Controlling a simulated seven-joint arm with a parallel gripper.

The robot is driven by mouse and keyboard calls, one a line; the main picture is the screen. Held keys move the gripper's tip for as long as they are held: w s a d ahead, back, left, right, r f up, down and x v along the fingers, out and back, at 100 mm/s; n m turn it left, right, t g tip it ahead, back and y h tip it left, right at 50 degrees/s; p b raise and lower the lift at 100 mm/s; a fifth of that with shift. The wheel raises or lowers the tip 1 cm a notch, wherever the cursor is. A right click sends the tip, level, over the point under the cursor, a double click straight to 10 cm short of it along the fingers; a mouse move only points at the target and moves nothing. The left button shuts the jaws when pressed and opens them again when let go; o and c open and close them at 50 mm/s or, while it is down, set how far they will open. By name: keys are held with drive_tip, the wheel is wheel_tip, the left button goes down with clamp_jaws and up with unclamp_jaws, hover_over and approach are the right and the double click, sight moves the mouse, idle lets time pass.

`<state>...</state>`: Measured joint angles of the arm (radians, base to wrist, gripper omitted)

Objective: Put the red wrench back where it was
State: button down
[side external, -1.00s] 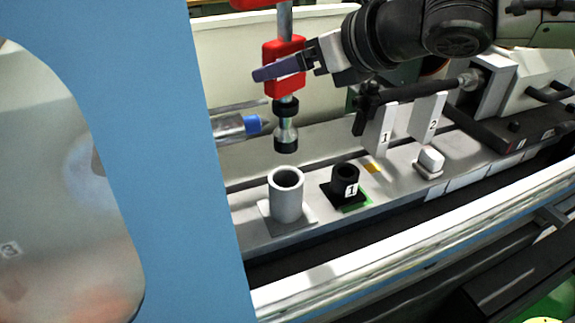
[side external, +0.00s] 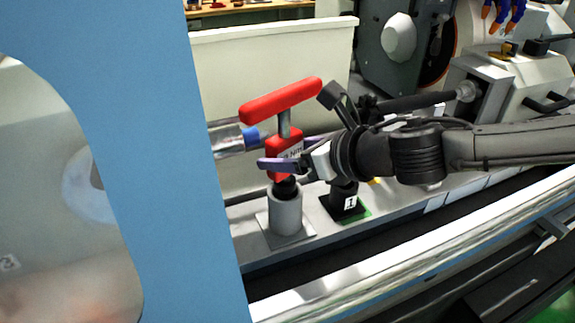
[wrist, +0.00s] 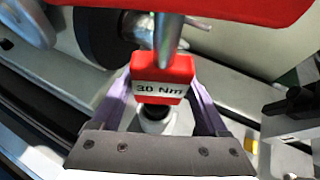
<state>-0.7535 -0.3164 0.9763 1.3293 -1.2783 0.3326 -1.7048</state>
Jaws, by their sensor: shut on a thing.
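The red wrench (side external: 281,100) is upright, with its red T-handle on top and a red block below a metal shaft. My gripper (side external: 283,163) is shut on the red block. In the wrist view, the purple fingers (wrist: 160,105) sit on both sides of the block of the red wrench (wrist: 165,75), which is labelled "30 Nm". The wrench's black lower end sits in the mouth of the grey cylindrical holder (side external: 285,214); its tip is hidden inside. In the wrist view the holder's pale rim shows under the block.
A black holder marked 1 (side external: 346,198) stands just right of the grey holder, under my wrist. A blue-tipped metal part (side external: 250,139) is close behind the wrench. A blue panel (side external: 170,130) stands at the left.

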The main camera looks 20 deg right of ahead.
drive_tip(key=shift+f, duration=1.15)
unclamp_jaws()
drive_tip(key=shift+f, duration=0.3)
